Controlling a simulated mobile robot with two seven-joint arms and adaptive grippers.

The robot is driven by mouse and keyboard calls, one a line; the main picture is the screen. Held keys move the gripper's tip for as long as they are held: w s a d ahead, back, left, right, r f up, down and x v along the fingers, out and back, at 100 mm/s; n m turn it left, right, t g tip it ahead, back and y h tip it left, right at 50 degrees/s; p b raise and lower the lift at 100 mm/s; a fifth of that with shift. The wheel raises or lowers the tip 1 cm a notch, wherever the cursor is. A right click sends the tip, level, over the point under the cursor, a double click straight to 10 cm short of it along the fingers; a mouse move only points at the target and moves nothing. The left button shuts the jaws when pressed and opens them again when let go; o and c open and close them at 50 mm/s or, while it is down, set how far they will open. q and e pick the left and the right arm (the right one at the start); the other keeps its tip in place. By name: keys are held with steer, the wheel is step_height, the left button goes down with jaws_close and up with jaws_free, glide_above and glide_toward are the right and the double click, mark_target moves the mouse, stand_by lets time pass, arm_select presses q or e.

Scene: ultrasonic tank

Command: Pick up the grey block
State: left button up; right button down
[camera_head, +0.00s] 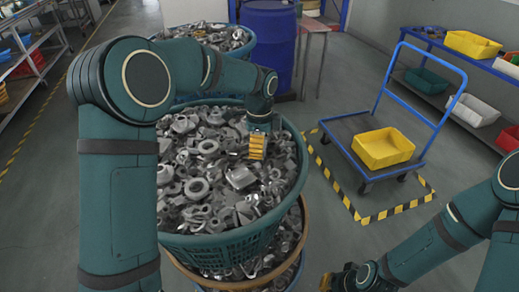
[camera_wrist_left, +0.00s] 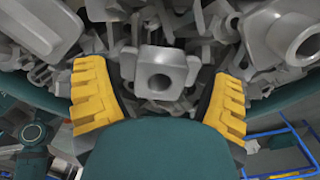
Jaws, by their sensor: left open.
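A grey block (camera_wrist_left: 160,75) with a round hole in its face shows between my open left fingers in the left wrist view, among other grey metal parts. My left gripper (camera_head: 257,158) points down over the parts in the green basket, its yellow fingers just above the heap. The gripper also shows in the left wrist view (camera_wrist_left: 160,98), with a finger on each side of the block and a gap to each. In the head view a pale grey block (camera_head: 240,178) lies just left of the fingers; I cannot tell if it is the same one. My right gripper (camera_head: 342,279) is low at the bottom edge, its jaws unclear.
The green basket's rim (camera_head: 235,236) surrounds the heap, with another basket (camera_head: 289,254) below. More parts fill a basket behind, near a blue barrel (camera_head: 268,45). A blue cart with a yellow bin (camera_head: 383,148) stands right. Floor is free between basket and cart.

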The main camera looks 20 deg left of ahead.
arm_select(q)
steer(key=shift+f, duration=0.1)
steer(key=shift+c, duration=0.3)
steer(key=c, duration=1.3)
